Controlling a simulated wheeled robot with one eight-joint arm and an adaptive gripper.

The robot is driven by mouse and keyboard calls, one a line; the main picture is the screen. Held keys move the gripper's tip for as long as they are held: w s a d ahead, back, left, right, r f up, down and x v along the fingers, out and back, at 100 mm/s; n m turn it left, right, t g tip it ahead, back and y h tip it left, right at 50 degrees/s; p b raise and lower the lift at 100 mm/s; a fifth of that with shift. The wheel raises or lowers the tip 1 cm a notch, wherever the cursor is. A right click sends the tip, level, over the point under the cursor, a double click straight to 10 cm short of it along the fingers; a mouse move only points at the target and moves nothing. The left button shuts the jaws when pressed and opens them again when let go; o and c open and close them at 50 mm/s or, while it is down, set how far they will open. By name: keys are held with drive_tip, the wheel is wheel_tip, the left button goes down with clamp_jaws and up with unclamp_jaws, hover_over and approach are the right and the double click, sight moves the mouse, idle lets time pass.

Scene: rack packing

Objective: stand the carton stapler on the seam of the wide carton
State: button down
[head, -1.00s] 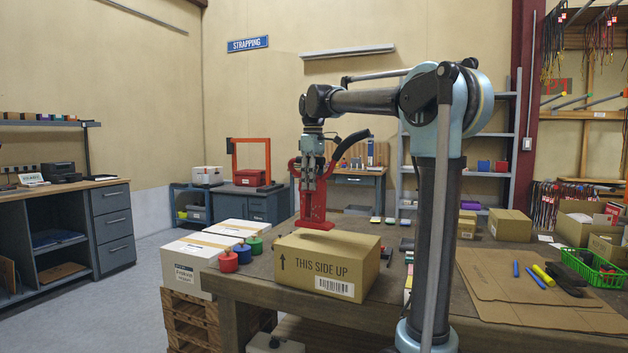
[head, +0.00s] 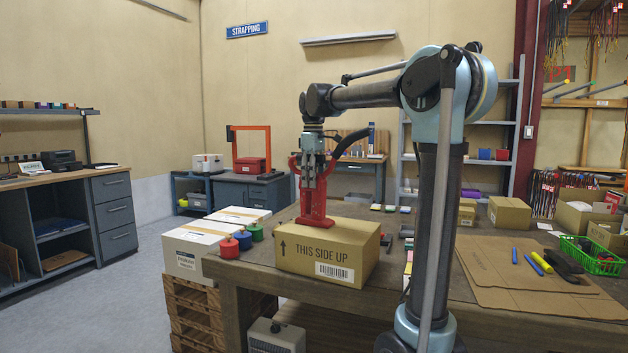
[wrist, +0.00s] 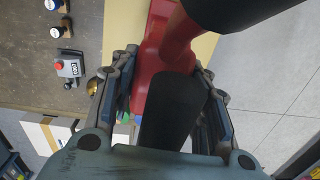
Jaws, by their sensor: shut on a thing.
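The carton stapler (head: 314,208) is red with a curved black handle (head: 352,142). It is upright, its base at the top of the wide carton (head: 325,264), a brown box marked "THIS SIDE UP". The base appears to rest on the carton, though contact is hard to confirm. It covers the middle of the top, hiding most of the seam. My gripper (head: 315,182) is shut on the stapler's upper body from above. In the wrist view the stapler's red body (wrist: 152,60) lies between my fingers, with the tan carton top (wrist: 122,28) below.
The carton stands near the workbench's front edge. Red (head: 228,247), blue (head: 243,239) and green (head: 256,232) round items stand to its left. White cartons (head: 190,255) sit on a pallet beyond. Flat cardboard (head: 510,275) and a green basket (head: 592,257) lie at right.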

drive_tip(key=c, duration=0.8)
unclamp_jaws()
